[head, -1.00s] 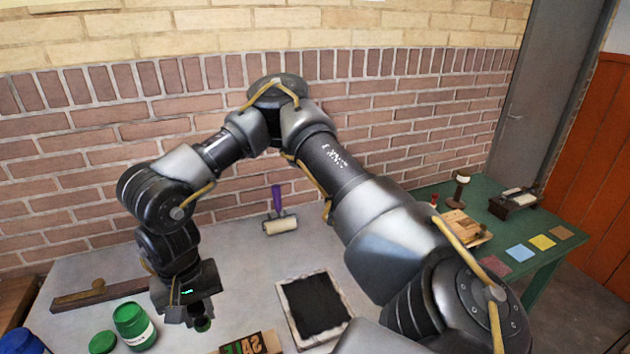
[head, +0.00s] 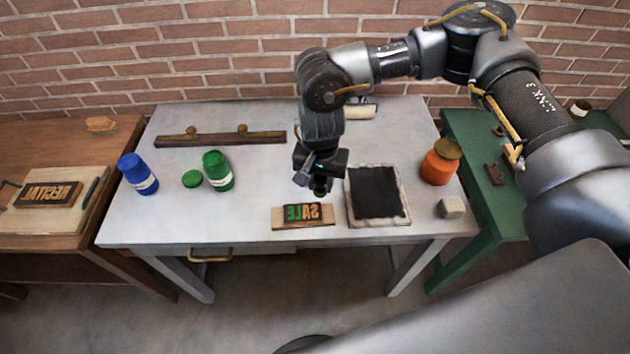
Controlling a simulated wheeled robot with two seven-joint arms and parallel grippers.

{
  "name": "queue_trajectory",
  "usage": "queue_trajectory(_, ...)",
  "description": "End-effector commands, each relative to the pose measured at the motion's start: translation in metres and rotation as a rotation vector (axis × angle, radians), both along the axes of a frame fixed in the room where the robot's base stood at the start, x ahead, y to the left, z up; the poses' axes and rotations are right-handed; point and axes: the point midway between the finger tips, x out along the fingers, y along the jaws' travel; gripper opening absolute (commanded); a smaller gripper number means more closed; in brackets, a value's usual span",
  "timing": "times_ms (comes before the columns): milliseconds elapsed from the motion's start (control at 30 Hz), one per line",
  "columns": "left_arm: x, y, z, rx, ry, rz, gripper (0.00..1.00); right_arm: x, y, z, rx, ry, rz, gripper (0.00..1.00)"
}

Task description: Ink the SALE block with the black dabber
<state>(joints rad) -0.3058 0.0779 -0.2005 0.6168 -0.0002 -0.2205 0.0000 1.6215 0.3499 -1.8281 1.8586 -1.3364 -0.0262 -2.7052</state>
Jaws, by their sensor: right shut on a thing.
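The SALE block (head: 304,213) lies on a wooden strip near the front middle of the grey table. Its raised letters are mirrored; those on the left look green and those on the right look orange-tan, on a dark face. My right gripper (head: 318,181) points down just behind and above the block's right part. It is shut on a small dabber (head: 320,189), mostly hidden by the fingers; its visible end looks dark with a green tint. The black ink slab (head: 376,192) in a pale frame lies just right of the block. My left gripper is not in view.
A green jar (head: 217,170) with its lid (head: 192,179) and a blue jar (head: 138,174) stand left. A long wooden rail (head: 220,139) and a roller (head: 360,111) lie behind.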

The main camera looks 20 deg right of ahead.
Motion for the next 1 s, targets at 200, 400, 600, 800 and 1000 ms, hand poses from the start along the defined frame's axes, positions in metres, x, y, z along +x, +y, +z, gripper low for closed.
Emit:
queue_trajectory(200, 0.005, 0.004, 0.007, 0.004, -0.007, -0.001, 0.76, 0.0, 0.023, -0.016, 0.003, 0.005, -0.005, 0.08)
queue_trajectory(400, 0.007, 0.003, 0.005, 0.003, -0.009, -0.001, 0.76, 0.001, 0.023, -0.02, 0.002, 0.006, -0.004, 0.08)
queue_trajectory(600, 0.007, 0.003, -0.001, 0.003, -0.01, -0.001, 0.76, 0.0, 0.023, -0.033, 0.002, 0.008, -0.005, 0.08)
queue_trajectory(800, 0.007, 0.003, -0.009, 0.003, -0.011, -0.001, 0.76, 0.0, 0.022, -0.052, 0.002, 0.006, -0.005, 0.08)
queue_trajectory(1000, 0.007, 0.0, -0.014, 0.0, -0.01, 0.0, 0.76, 0.0, 0.022, -0.067, 0.003, 0.007, -0.005, 0.08)
